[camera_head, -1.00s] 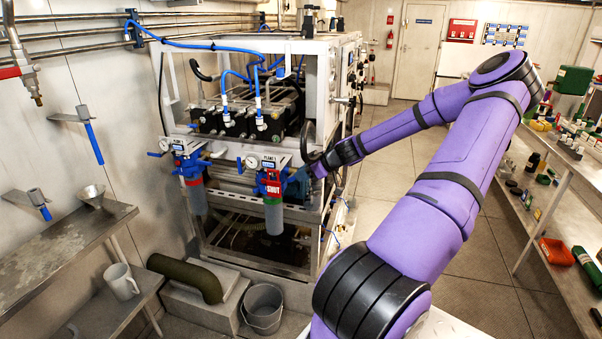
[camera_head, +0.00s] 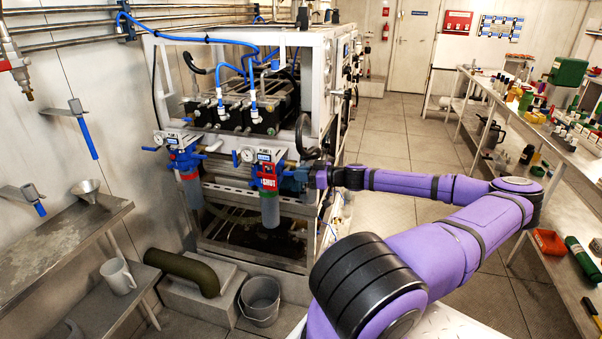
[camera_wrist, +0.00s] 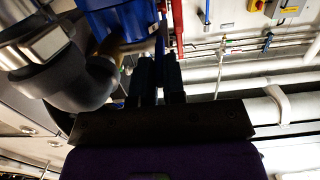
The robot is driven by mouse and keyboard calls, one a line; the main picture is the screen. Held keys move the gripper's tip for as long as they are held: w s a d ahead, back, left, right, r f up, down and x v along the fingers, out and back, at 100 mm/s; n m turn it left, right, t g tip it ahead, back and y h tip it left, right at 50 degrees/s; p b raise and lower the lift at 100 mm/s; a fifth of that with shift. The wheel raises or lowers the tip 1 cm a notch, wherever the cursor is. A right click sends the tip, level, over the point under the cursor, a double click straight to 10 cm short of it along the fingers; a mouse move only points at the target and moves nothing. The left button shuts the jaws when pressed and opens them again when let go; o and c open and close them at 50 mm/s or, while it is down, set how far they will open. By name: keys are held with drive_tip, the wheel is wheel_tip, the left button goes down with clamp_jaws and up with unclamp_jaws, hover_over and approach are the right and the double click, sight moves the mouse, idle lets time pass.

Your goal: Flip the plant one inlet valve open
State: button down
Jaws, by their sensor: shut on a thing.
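The plant one inlet valve (camera_head: 268,169) is at the top of the right filter housing (camera_head: 270,208), with a red SHUT tag (camera_head: 267,183) on its front. A white label plate and a round gauge (camera_head: 247,155) sit above it. My gripper (camera_head: 306,176) is at the valve's right side, small and dark in the head view. In the wrist view my gripper (camera_wrist: 160,75) is shut on a thin blue piece, seemingly the valve lever (camera_wrist: 160,42). A blue body (camera_wrist: 112,20) is just left of the fingers. The lever's exact angle cannot be told.
A second, similar valve and housing (camera_head: 185,160) stands to the left. The white machine frame (camera_head: 316,85) rises behind my gripper. A grey bucket (camera_head: 261,300) stands on the floor below. Shelves with bottles line the right, and open floor (camera_head: 395,135) lies between.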

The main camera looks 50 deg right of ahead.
drive_tip(key=shift+f+t+y, duration=0.3)
drive_tip(key=shift+f+t, duration=0.1)
drive_tip(key=shift+t, duration=0.2)
idle(0.3)
drive_tip(key=c, duration=1.2)
unclamp_jaws()
drive_tip(key=v, duration=1)
drive_tip(key=shift+s+d, duration=0.15)
drive_tip(key=shift+s, duration=0.15)
